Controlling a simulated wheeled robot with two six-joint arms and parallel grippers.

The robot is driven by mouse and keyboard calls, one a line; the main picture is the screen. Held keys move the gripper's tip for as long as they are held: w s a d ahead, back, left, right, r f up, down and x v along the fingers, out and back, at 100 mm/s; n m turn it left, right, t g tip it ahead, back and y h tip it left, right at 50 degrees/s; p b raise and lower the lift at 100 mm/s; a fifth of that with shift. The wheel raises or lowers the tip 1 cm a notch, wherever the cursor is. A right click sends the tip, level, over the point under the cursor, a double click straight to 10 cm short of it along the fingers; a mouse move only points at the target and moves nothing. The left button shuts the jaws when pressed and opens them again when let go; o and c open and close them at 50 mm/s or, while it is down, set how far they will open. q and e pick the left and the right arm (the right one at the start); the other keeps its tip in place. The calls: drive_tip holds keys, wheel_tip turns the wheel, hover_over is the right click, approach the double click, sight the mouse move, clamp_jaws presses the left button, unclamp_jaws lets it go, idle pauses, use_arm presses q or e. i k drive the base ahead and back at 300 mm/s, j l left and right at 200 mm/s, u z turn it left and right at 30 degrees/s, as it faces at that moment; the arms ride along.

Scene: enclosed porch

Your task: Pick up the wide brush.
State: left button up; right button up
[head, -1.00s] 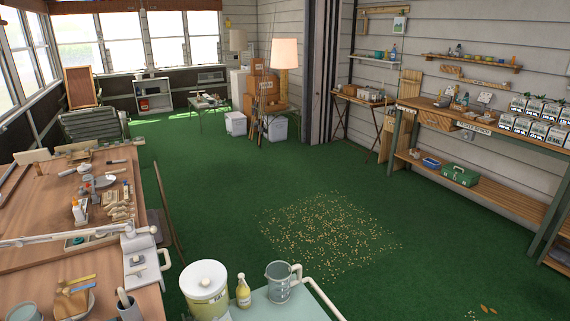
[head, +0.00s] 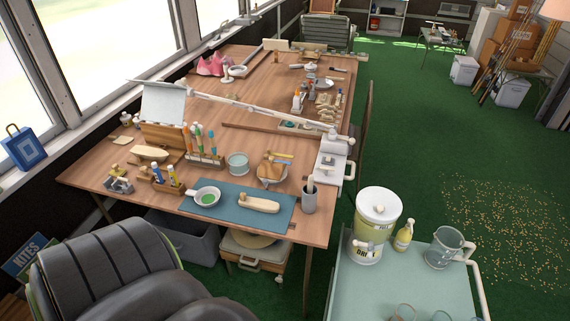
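I cannot single out the wide brush for certain in the head view. A tool with a yellow handle (head: 280,155) lies across a small bowl (head: 270,180) on the wooden workbench (head: 110,165), and it may be a brush. Several upright brush-like tools with coloured handles (head: 204,137) stand in a wooden rack left of it. A pale, long wooden piece (head: 260,204) lies on the blue mat (head: 230,210) at the bench's front. Neither of my grippers is in view.
A grey chair (head: 110,265) stands at the bench's near left. A light green cart (head: 375,285) with a drink dispenser (head: 375,225), a bottle (head: 403,235) and a jug (head: 447,248) stands at right. Green floor (head: 410,130) is open beyond, with scattered bits (head: 510,215).

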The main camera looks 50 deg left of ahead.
sight(215, 156)
drive_tip(key=u, duration=2)
drive_tip(key=i+j, duration=0.25)
drive_tip(key=i, duration=0.1)
